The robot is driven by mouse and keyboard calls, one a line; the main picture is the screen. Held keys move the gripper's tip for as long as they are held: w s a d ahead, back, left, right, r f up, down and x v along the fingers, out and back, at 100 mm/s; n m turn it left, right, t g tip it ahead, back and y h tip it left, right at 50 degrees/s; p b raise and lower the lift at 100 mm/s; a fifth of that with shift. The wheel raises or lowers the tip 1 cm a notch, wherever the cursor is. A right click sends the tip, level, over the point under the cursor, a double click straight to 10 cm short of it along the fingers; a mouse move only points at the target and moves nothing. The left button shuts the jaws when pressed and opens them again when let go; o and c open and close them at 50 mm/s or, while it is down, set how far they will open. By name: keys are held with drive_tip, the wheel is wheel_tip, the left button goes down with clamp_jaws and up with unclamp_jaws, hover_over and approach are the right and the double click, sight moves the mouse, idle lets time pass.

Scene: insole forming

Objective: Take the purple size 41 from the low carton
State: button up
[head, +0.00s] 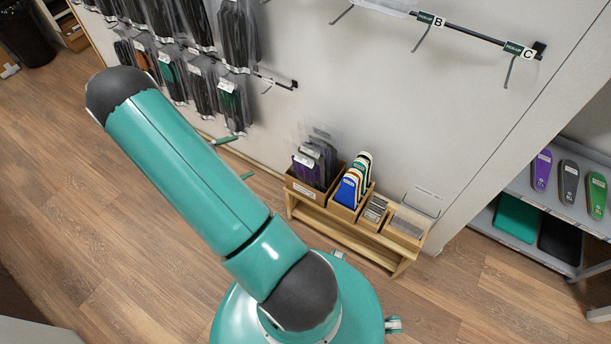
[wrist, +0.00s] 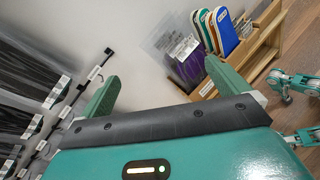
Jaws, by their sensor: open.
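The low carton (head: 305,192) is a brown box at the left end of a low wooden bench by the wall. Clear-bagged insoles stand in it, one of them purple (head: 304,161) at the front, the others dark. Size print is too small to read. In the wrist view the purple insole (wrist: 190,67) shows beyond my gripper, nearer the right finger. My gripper (wrist: 166,90) is open, with two green fingers wide apart and nothing between them. It is apart from the carton. My arm hides part of the floor and wall in the head view.
Next to the carton, a box of colored insoles (head: 352,188) and smaller boxes (head: 404,226) share the wooden bench (head: 345,233). Bagged insoles (head: 240,38) hang on wall hooks at upper left. A grey shelf (head: 520,190) with insoles stands at right. Wood floor at left is clear.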

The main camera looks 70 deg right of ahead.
drive_tip(key=s+d+f+n+t+h, duration=0.1)
drive_tip(key=s+d+f+n+h, duration=0.15)
drive_tip(key=f, duration=0.45)
drive_tip(key=s+d+f+n+t+h, duration=0.1)
drive_tip(key=s+f+n, duration=0.15)
drive_tip(key=f, duration=0.45)
drive_tip(key=n+t+h, duration=0.1)
drive_tip(key=n+t, duration=0.2)
drive_tip(key=n, duration=0.2)
approach(304, 178)
drive_tip(key=d, duration=0.2)
drive_tip(key=s+d, duration=0.1)
drive_tip(key=d, duration=0.5)
drive_tip(key=shift+s+d, duration=0.2)
drive_tip(key=shift+s, duration=0.05)
drive_tip(key=c, duration=1.1)
drive_tip(key=shift+o, duration=0.2)
drive_tip(key=shift+r, duration=0.1)
